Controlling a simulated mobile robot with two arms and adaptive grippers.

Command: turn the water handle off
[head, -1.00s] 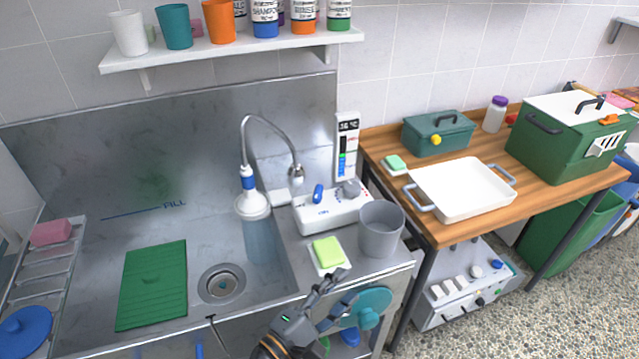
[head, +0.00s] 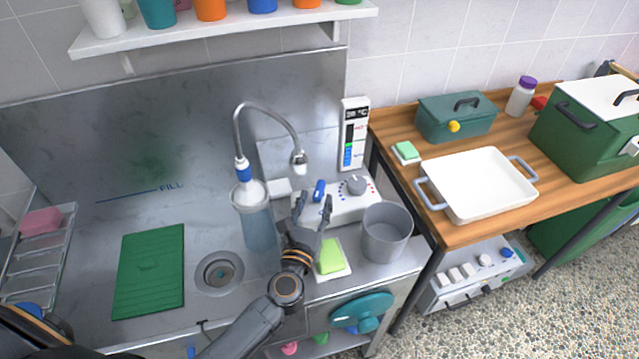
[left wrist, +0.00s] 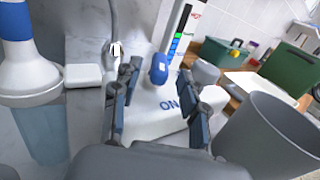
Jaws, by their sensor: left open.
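The water handle is a small blue lever (head: 319,190) on a white control box (head: 345,205) beside the sink. It also shows in the left wrist view (left wrist: 158,68), with the word ON on the box below it. My left gripper (head: 313,205) is open, right in front of the lever and over the box's front. In the left wrist view the lever stands beyond and between the two fingers (left wrist: 158,105), apart from them as far as I can tell. A curved metal faucet (head: 270,115) ends in a spout left of the box. My right gripper is not in view.
A grey cup (head: 385,232) stands close to the right of my left gripper. A green sponge (head: 331,256) lies below it. A clear bottle with a white top (head: 252,215) stands to its left. A grey knob (head: 356,184) sits right of the lever.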

